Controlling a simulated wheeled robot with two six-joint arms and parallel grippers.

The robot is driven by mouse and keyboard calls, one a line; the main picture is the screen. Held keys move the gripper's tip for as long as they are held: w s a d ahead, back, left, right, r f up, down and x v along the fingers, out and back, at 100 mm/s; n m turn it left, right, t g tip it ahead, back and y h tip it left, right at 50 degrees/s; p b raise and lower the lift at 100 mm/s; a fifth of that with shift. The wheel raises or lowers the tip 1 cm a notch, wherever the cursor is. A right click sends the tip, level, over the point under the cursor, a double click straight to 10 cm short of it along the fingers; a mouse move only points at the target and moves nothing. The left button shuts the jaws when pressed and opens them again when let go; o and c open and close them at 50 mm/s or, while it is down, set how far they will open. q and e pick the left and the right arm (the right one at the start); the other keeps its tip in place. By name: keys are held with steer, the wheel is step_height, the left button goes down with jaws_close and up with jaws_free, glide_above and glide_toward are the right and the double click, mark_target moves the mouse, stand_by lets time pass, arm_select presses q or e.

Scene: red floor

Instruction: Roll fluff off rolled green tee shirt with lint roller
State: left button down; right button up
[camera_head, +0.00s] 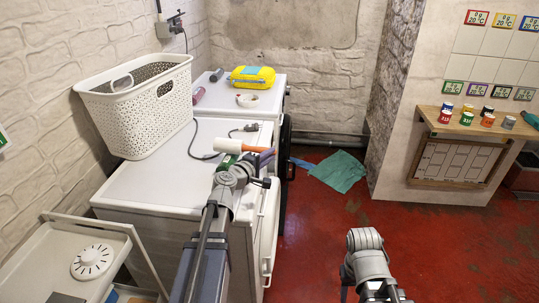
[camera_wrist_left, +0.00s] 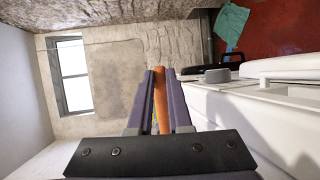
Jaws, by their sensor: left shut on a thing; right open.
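My left gripper (camera_head: 266,156) is shut on the orange handle (camera_head: 251,149) of the lint roller, at the right edge of the front white machine. The roller's white head (camera_head: 227,145) points left over the machine top, tilted slightly. In the left wrist view the orange handle (camera_wrist_left: 161,102) stands between the two purple fingers. A green cloth (camera_head: 340,171) lies spread on the red floor, and also shows in the wrist view (camera_wrist_left: 231,22). I cannot tell whether it is the tee shirt; no rolled shirt is clear. My right arm shows at the bottom, its fingers out of view.
A white perforated basket (camera_head: 128,127) stands on the front machine (camera_head: 150,185). A yellow pack (camera_head: 252,77) and a tape-like ring (camera_head: 247,101) lie on the rear one. A cord (camera_head: 197,142) lies near the roller. Right, a wooden shelf (camera_head: 455,124) holds several cans. Middle floor is clear.

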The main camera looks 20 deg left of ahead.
arm_select(q)
steer(key=shift+s+d, duration=0.1)
steer(key=shift+s, duration=0.6)
steer(key=shift+s+d, duration=0.15)
steer(key=shift+s, duration=0.9)
steer(key=shift+s+d, duration=0.15)
steer(key=shift+s, duration=0.85)
steer(key=shift+a+x, duration=0.2)
steer(key=shift+x, duration=0.85)
steer(key=shift+w+a+r, duration=0.1)
steer(key=shift+w+a, duration=0.05)
